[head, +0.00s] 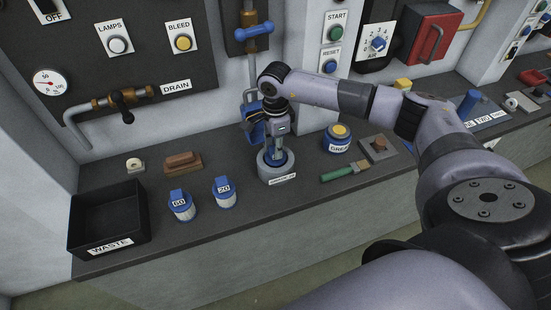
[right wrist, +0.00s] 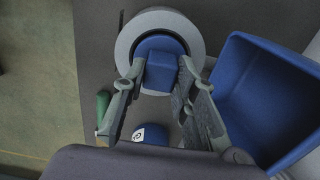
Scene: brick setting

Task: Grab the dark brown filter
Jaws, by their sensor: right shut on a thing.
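A round grey holder (head: 274,172) with a white label stands on the bench, and it shows as a grey ring in the right wrist view (right wrist: 126,38). A filter's blue cap with a raised block handle (right wrist: 163,68) sits inside the ring; the filter's body is hidden, so I cannot see its colour. My right gripper (head: 276,153) points down over the holder. Its fingers (right wrist: 160,78) are shut on the cap's handle, one on each side. Two pale filters with blue caps, labelled 60 (head: 181,205) and 20 (head: 224,192), stand left of the holder. My left gripper is not in view.
A black WASTE bin (head: 108,222) stands at the bench's left end. A blue bin (right wrist: 265,95) is close behind the gripper. A grease tin (head: 339,140) and a green-handled brush (head: 344,172) lie to the right. A brown block (head: 183,161) lies behind the pale filters.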

